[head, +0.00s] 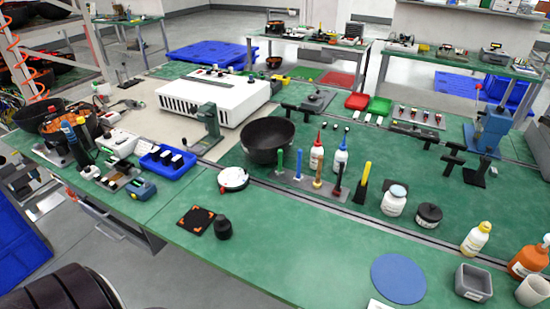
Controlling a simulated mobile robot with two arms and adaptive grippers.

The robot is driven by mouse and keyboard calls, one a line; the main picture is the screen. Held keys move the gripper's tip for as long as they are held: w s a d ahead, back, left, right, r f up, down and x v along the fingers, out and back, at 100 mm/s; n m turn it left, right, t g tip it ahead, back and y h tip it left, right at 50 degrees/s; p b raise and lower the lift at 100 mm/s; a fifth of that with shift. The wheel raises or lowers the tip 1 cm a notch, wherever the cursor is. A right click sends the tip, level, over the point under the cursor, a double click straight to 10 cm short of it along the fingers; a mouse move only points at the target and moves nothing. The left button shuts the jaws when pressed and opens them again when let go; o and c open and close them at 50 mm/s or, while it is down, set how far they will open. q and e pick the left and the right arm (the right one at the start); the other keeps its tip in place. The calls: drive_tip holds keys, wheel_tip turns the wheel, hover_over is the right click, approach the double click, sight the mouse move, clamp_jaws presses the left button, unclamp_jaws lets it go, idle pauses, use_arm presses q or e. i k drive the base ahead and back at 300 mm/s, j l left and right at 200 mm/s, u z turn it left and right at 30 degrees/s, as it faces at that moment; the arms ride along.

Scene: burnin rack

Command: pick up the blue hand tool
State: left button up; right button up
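A blue hand tool with a yellow-green part (141,189) lies on the green bench top at the left, near its front edge. It is small here, so its exact shape is hard to tell. No gripper shows in the head view. A dark ribbed part at the bottom left corner looks like mine, but no fingers are visible.
A blue bin (167,161) sits just behind the tool. A black bowl (268,140), a tool rack (305,183) and a white dish (233,179) stand to the right. A black square pad (196,221) lies near the front edge. Clear green surface lies between.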

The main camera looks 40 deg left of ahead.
sight(298, 178)
drive_tip(key=u, duration=0.9)
